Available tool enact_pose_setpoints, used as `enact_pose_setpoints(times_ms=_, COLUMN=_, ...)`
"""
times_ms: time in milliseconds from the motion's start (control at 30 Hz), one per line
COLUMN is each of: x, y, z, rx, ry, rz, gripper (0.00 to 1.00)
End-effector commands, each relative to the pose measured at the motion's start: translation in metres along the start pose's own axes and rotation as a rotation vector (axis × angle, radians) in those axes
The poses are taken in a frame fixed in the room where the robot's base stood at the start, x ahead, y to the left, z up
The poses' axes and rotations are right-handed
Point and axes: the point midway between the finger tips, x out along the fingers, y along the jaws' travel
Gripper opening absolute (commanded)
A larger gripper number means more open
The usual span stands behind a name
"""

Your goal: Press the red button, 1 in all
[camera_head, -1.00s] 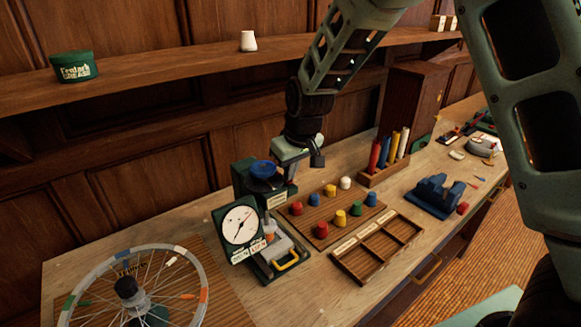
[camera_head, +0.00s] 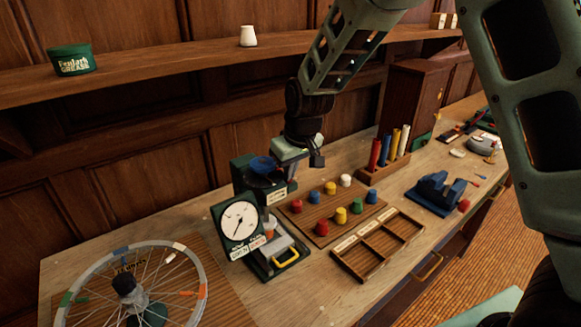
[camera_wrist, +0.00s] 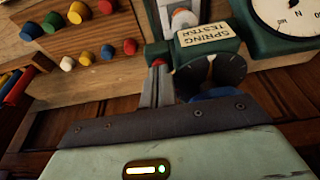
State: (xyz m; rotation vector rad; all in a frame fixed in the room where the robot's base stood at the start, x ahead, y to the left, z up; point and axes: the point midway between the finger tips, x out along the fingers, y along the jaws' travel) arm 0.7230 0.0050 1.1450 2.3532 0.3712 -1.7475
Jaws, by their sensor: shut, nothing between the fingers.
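The green spring tester (camera_head: 245,172) stands on the bench with a white round dial (camera_head: 239,222) and a blue knob (camera_head: 262,164) on top. In the wrist view its label (camera_wrist: 209,35) shows at the upper middle. A small red piece, seemingly the red button (camera_wrist: 158,62), shows beside the label, right at my fingertips. My gripper (camera_wrist: 157,72) is shut and empty, its tips at or touching this red piece; I cannot tell whether it is pressed in. In the head view the button and the fingertips are hidden or too small to make out.
A board (camera_head: 310,237) with several coloured pegs stands right of the tester, with an empty wooden tray (camera_head: 345,262) in front. A spoked wheel (camera_head: 203,275) is at the left. A rack of coloured tubes (camera_head: 372,177) and a blue block (camera_head: 437,193) are farther right.

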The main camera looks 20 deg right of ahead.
Motion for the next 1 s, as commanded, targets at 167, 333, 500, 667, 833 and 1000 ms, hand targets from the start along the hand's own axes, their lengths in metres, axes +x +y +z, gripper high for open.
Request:
enact_pose_setpoints(times_ms=167, x=-0.023, y=0.002, z=-0.008, rx=0.000, ry=-0.009, rz=-0.001, gripper=0.00)
enact_pose_setpoints(times_ms=333, x=-0.045, y=0.003, z=-0.016, rx=-0.001, ry=0.004, rz=0.000, gripper=0.00)
enact_pose_setpoints(times_ms=500, x=-0.079, y=0.004, z=-0.017, rx=-0.001, ry=0.008, rz=0.001, gripper=0.00)
enact_pose_setpoints(times_ms=667, x=-0.109, y=0.004, z=-0.017, rx=0.000, ry=0.008, rz=0.001, gripper=0.00)
enact_pose_setpoints(times_ms=833, x=-0.128, y=0.004, z=-0.017, rx=0.001, ry=0.005, rz=0.001, gripper=0.00)
enact_pose_setpoints(times_ms=1000, x=-0.134, y=0.004, z=-0.017, rx=0.001, ry=0.003, rz=0.001, gripper=0.00)
